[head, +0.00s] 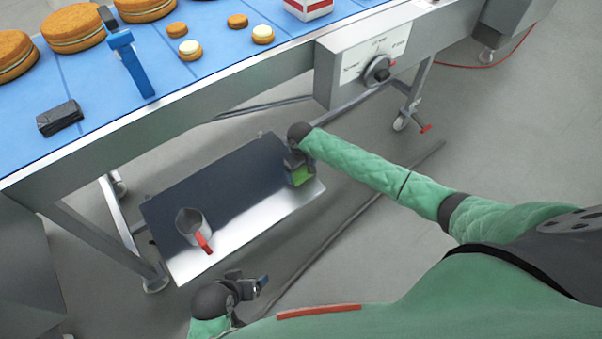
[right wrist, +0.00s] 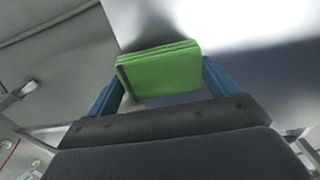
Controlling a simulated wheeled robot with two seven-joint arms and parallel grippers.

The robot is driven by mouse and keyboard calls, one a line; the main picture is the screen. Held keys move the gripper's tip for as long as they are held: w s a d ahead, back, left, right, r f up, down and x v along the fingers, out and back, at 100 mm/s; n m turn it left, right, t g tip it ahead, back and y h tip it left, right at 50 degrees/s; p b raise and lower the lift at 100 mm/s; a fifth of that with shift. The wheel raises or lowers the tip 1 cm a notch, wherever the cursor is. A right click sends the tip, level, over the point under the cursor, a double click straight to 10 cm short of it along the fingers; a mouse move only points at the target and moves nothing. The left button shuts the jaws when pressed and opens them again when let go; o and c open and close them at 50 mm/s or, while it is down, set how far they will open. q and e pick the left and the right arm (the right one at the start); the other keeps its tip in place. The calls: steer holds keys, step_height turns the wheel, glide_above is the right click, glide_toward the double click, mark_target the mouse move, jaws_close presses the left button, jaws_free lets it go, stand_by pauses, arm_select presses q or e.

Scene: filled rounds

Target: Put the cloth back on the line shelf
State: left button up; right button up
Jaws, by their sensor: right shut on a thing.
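The green folded cloth (head: 302,176) is at the right end of the metal line shelf (head: 182,263) under the conveyor. My right gripper (head: 296,163) is shut on it. In the right wrist view the cloth (right wrist: 160,70) sits between the two blue fingers, with the shiny shelf (right wrist: 265,40) behind it. I cannot tell whether the cloth touches the shelf or is just above it. My left gripper (head: 252,284) is in front of the shelf, low in the head view, apart from the cloth; its finger gap is unclear.
A metal jug (head: 190,222) with a red handle stands on the left part of the shelf. The shelf's middle is clear. The blue conveyor (head: 200,75) above carries cakes, a blue tool (head: 128,60) and a black block (head: 60,118). A control box with a knob (head: 377,70) hangs at its edge.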

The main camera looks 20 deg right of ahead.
mark_target(301, 171)
arm_select(q)
steer(key=shift+r, duration=0.3)
arm_select(e)
steer(key=shift+f, duration=1.1)
steer(key=o, duration=0.8)
steer(key=shift+f, duration=0.1)
steer(key=shift+c, duration=0.2)
arm_select(q)
steer(key=shift+r, duration=0.15)
arm_select(e)
steer(key=shift+r, duration=0.4)
arm_select(q)
steer(key=shift+f, duration=0.3)
arm_select(e)
step_height(301, 171, up, 12)
steer(key=shift+f, duration=0.25)
arm_select(q)
steer(key=shift+w, duration=0.15)
